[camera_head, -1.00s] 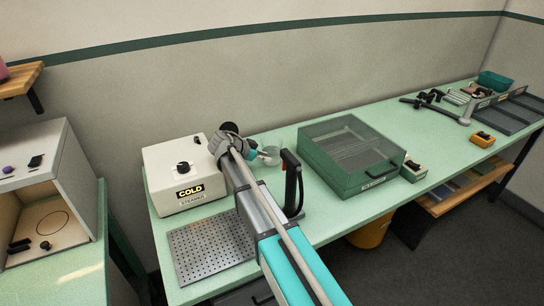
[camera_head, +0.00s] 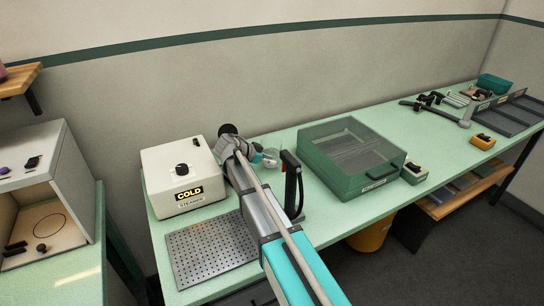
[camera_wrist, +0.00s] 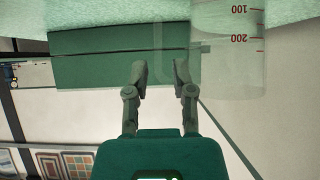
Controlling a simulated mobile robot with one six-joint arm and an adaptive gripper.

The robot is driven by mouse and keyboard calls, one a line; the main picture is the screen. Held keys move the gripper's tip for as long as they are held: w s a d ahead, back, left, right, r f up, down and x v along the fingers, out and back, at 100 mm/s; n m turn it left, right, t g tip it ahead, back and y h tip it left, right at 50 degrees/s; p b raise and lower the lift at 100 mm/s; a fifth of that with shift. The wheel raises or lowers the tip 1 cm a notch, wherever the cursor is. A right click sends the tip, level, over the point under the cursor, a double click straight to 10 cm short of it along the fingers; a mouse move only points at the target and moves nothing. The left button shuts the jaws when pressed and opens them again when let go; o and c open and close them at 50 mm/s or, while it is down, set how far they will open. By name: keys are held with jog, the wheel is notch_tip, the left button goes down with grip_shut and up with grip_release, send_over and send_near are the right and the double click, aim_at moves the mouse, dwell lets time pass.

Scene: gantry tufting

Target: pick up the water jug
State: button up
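The water jug (camera_wrist: 235,62) is clear, with red 100 and 200 marks, at the upper right of the wrist view. Its faint left edge reaches behind my right finger's tip. In the head view the jug (camera_head: 271,157) stands on the green bench, partly hidden by my gripper (camera_head: 262,158). In the wrist view my gripper (camera_wrist: 157,72) has its two fingers apart with nothing held between them. The jug is off to the right of the finger gap; I cannot tell whether a finger touches it.
A white steamer (camera_head: 184,177) marked COLD stands left of my arm, with a perforated plate (camera_head: 210,248) in front. A black upright handle (camera_head: 291,185) stands close right of the jug. A green lidded box (camera_head: 352,158) is farther right.

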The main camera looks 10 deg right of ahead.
aim_at(280, 168)
jog(key=shift+r+b+x, duration=0.25)
jog(key=shift+b+x, duration=0.85)
jog(key=shift+x, duration=1.4)
jog(key=shift+d, duration=0.25)
grip_shut()
